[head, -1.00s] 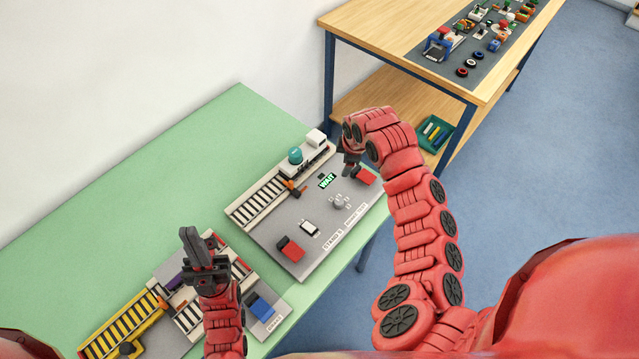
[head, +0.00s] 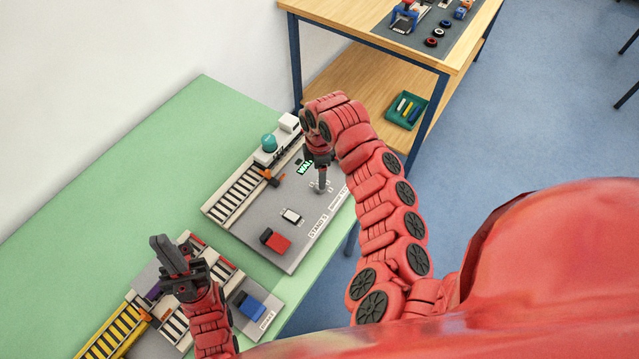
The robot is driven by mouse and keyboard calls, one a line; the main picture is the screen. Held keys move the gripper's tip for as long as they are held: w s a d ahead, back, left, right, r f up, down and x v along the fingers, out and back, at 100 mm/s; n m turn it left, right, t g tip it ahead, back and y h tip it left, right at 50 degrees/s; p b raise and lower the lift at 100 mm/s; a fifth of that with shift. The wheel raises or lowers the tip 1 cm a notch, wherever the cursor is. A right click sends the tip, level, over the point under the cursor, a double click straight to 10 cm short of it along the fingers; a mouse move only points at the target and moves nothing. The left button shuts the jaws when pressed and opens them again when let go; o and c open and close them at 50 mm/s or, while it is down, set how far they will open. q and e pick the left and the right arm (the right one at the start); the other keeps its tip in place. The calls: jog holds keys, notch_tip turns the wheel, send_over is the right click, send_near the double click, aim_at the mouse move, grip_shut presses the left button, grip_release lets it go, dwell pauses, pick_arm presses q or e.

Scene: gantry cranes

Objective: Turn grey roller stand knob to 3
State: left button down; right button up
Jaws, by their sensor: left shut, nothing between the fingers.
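The grey roller stand (head: 252,236) lies on the green table, with a roller track along its back edge and a label reading STAND on its front edge. Its small grey knob (head: 319,188), with pale marks around it, is mostly hidden by my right gripper (head: 322,184). That gripper points down with its tips at the knob; I cannot tell whether they touch or grip it. The number the knob points to is not readable. My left gripper (head: 168,250) is shut and empty, raised over the yellow-railed stand at lower left.
The roller stand carries a red block (head: 275,240), a white switch (head: 291,216), a green lit display (head: 305,167) and a teal dome (head: 269,143). A blue block (head: 249,306) sits on the nearer stand. The green table (head: 120,190) is clear at left. A wooden table (head: 345,20) stands behind.

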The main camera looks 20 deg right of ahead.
jog(key=shift+f, duration=2.9)
grip_shut()
